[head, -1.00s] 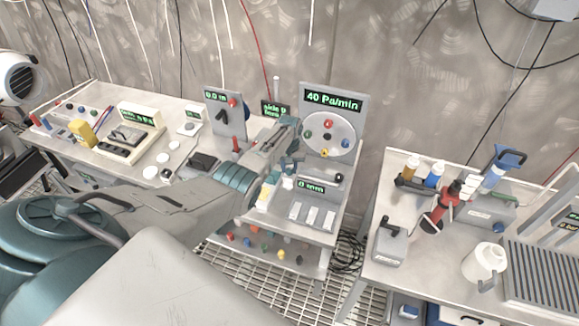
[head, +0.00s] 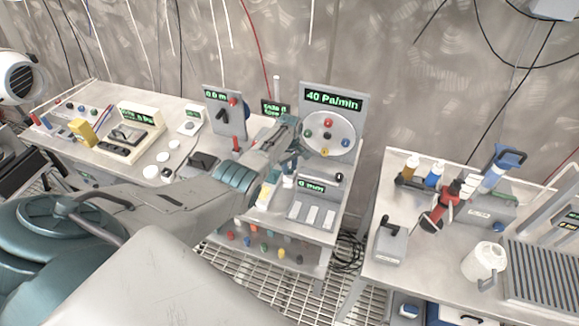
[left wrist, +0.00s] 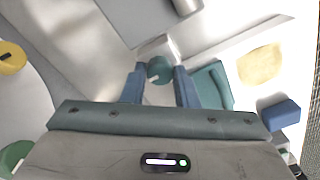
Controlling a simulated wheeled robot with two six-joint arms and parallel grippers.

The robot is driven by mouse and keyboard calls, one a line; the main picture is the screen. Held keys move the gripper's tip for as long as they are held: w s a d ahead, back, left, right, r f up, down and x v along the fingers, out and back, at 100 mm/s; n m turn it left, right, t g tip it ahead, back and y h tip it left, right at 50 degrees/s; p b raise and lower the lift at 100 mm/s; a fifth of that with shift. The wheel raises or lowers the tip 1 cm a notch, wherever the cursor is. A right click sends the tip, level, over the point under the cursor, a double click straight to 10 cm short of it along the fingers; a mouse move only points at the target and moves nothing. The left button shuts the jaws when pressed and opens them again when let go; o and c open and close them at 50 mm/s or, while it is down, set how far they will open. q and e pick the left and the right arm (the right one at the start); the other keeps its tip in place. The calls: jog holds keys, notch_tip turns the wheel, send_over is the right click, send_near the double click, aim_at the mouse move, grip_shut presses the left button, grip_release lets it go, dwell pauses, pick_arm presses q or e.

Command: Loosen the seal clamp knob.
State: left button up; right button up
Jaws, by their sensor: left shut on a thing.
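My left gripper (head: 289,166) reaches over the middle bench, in front of the panel reading 40 Pa/min. In the left wrist view my left gripper (left wrist: 160,84) is shut on a small teal round knob (left wrist: 158,69) with a pale mark on it. The knob sits between the two blue fingers, against a white block (left wrist: 158,47). No label shows on it. In the head view the gripper and arm hide the knob. My right gripper is not in view.
The panel (head: 345,105) carries a round plate with several coloured knobs, just behind the gripper. A small unit with a green display (head: 311,186) stands close by on the right. A right-hand bench (head: 420,262) holds bottles and a white jug (head: 484,262); a gap separates the benches.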

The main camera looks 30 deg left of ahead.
aim_at(290, 169)
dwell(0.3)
pick_arm(q)
jog(key=o, duration=1)
jog(key=shift+r, duration=0.15)
jog(key=shift+r, duration=0.2)
notch_tip(290, 169, up, 10)
jog(key=b, duration=0.2)
